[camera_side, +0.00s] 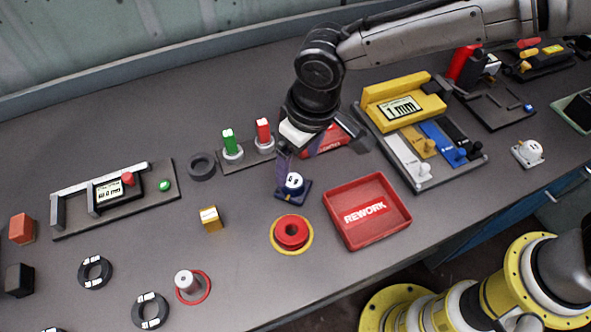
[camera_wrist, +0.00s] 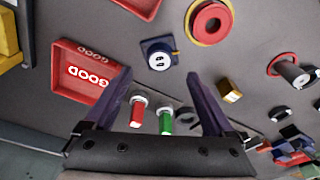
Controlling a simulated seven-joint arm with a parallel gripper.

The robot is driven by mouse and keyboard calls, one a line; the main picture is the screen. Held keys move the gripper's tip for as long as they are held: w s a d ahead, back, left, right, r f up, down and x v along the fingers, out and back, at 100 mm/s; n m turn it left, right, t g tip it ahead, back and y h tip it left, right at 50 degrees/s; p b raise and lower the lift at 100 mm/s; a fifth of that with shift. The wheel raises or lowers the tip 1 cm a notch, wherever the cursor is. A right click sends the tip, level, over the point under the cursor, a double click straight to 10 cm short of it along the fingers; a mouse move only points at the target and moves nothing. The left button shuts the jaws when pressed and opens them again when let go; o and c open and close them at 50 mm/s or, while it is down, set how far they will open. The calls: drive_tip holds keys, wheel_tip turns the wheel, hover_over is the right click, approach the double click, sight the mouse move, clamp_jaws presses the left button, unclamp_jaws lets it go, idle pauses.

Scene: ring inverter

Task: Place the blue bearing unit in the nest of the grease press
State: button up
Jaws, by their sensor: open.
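The blue bearing unit (camera_side: 293,188) has a dark blue squarish base with a white round face on top. It rests on the grey bench in front of my gripper, and the wrist view shows it (camera_wrist: 158,55) just beyond and between the fingertips. My gripper (camera_wrist: 158,78) is open and empty, its dark purple fingers spread wide; no contact with the unit is visible. I cannot tell for sure which fixture is the grease press; a dark plate with a small blue part (camera_side: 500,106) and a red-and-black device (camera_side: 466,64) stand at the right back.
A red REWORK tray (camera_side: 366,210) and a red button on a yellow disc (camera_side: 291,232) are near the unit. A red GOOD tray (camera_wrist: 85,76), green (camera_side: 230,143) and red (camera_side: 264,131) posts, and a yellow gauge block (camera_side: 404,98) stand close. An orange-yellow cube (camera_side: 210,218) is at left.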

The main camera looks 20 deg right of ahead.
sight(302, 187)
drive_tip(key=shift+s+d+r, duration=0.1)
drive_tip(key=shift+s+r, duration=0.1)
drive_tip(key=shift+r, duration=1.15)
drive_tip(key=shift+s+d+r, duration=0.1)
drive_tip(key=shift+s+r, duration=0.05)
drive_tip(key=shift+r, duration=1.2)
drive_tip(key=d+r+m+t, duration=0.1)
drive_tip(key=d+r, duration=0.6)
drive_tip(key=d, duration=0.6)
drive_tip(key=s+d+r+m+t, duration=0.1)
drive_tip(key=s+d, duration=0.4)
drive_tip(key=d, duration=0.3)
drive_tip(key=s+d+r+m+t, duration=0.1)
drive_tip(key=s+d, duration=0.4)
drive_tip(key=d, duration=0.3)
drive_tip(key=shift+r+m, duration=0.3)
drive_tip(key=shift+m, duration=0.1)
drive_tip(key=shift+o, duration=0.4)
drive_tip(key=s+d+f+m+t, duration=0.1)
drive_tip(key=s+d+f, duration=0.2)
drive_tip(key=s+d, duration=0.2)
drive_tip(key=s, duration=0.3)
drive_tip(key=shift+h, duration=0.4)
drive_tip(key=shift+w, duration=0.1)
